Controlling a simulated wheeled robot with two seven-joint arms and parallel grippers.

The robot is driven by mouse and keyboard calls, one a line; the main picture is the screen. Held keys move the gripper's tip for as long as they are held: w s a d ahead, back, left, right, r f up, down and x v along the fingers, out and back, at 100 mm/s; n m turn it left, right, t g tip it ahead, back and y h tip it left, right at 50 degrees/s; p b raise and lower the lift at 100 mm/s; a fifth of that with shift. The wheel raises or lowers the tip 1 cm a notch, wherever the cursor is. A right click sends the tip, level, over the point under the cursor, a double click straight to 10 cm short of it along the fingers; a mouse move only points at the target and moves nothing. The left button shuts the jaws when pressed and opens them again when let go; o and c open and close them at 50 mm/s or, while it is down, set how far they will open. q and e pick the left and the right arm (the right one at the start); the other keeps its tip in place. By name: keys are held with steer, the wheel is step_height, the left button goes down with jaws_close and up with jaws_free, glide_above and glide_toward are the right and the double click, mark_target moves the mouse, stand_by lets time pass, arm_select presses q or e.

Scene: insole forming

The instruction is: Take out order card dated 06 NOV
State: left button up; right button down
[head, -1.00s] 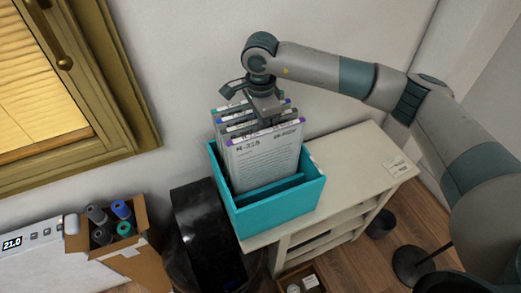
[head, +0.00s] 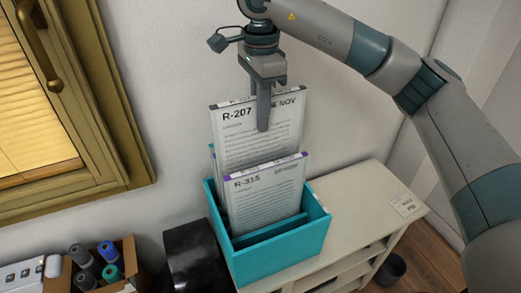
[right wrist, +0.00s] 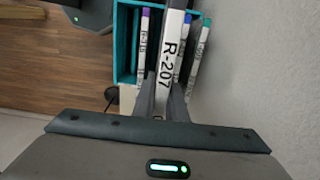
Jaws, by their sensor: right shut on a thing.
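The order card R-207 (head: 240,138), with "NOV" showing at its top right, stands raised above the other cards. My right gripper (head: 264,125) is shut on its top edge, and one finger covers part of the date. In the right wrist view the same card (right wrist: 170,60) sits between the fingers (right wrist: 165,100). Card R-315 (head: 265,190), with a purple top strip, stands in front of it in the teal box (head: 285,243). Other cards with blue and green strips show behind in the right wrist view (right wrist: 202,45). My left gripper is out of view.
The teal box stands on a cream shelf unit (head: 375,205) against the wall. A black object (head: 195,255) is left of it, and a cardboard box (head: 128,262) of spools is further left. A window frame (head: 110,110) is at upper left.

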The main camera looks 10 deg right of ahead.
step_height(320, 180, up, 8)
steer(key=shift+f+b, duration=0.2)
steer(key=shift+b, duration=0.35)
step_height(320, 180, up, 3)
steer(key=shift+r, duration=0.7)
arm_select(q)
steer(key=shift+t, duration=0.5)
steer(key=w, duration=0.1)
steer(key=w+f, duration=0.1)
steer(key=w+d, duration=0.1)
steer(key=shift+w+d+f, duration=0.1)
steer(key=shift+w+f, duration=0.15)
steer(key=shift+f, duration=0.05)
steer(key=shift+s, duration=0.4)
